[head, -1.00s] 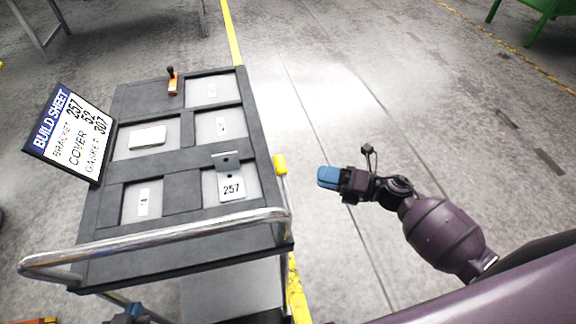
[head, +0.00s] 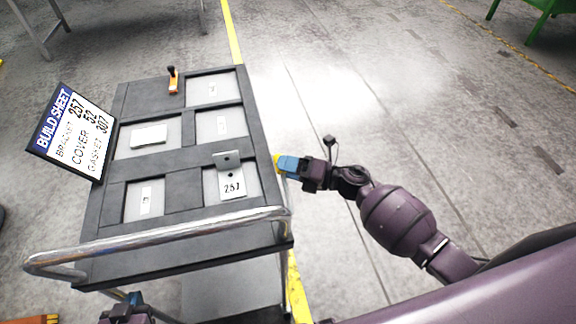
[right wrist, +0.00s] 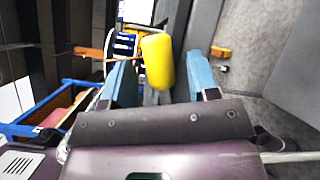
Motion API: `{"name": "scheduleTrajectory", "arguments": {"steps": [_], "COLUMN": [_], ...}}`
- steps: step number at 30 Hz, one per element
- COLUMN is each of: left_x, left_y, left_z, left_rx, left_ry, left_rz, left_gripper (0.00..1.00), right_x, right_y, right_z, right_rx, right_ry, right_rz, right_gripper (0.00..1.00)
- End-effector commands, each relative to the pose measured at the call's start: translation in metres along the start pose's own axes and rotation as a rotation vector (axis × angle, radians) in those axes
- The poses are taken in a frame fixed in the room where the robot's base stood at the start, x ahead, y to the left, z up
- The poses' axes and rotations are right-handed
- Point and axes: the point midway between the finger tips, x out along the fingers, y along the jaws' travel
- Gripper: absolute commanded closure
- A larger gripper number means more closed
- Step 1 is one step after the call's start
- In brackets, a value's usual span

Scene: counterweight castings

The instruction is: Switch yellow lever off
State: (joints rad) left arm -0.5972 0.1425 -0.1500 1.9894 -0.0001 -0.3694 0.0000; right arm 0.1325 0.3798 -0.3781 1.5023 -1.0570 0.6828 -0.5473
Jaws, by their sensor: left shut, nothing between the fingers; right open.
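The yellow lever (head: 277,158) is at the right edge of the grey cart, mostly hidden behind my right gripper in the head view. In the right wrist view the yellow handle (right wrist: 157,62) shows large, between the two blue fingers. My right gripper (head: 285,166) is open around it, and the fingers (right wrist: 158,75) stand apart on either side. I cannot tell whether either finger touches the handle. My left gripper (head: 133,299) is shut and empty at the bottom left, below the cart's handrail, and partly hidden.
The cart top (head: 180,233) has recessed pockets holding a bracket marked 257 (head: 231,187) and a white plate (head: 149,137). An orange lever (head: 173,84) stands at its far edge. A build sheet (head: 70,135) leans at the left. A handrail (head: 160,237) crosses the front. Floor to the right is clear.

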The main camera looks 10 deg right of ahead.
Motion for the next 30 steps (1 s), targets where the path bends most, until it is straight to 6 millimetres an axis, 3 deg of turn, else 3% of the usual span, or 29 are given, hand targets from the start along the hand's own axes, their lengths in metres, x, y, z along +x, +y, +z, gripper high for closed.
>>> {"name": "scheduleTrajectory", "arguments": {"steps": [1, 11, 23, 30], "left_x": [0.000, -0.003, 0.002, 0.013], "left_y": [0.000, -0.001, 0.001, 0.003], "left_z": [0.001, 0.005, 0.011, 0.034], "left_rx": [0.000, -0.001, 0.000, 0.001], "left_ry": [-0.002, -0.009, -0.010, -0.024], "left_rz": [0.000, -0.002, -0.001, 0.003], "left_gripper": [1.00, 1.00, 1.00, 1.00], "right_x": [0.000, 0.000, -0.001, -0.005], "right_y": [0.000, 0.000, 0.003, 0.014], "right_z": [0.000, 0.000, -0.001, -0.003], "right_rx": [0.000, 0.000, -0.036, -0.156], "right_ry": [0.000, 0.000, -0.008, -0.036], "right_rz": [0.000, 0.000, 0.021, 0.086], "right_gripper": [0.50, 1.00, 1.00, 1.00]}}
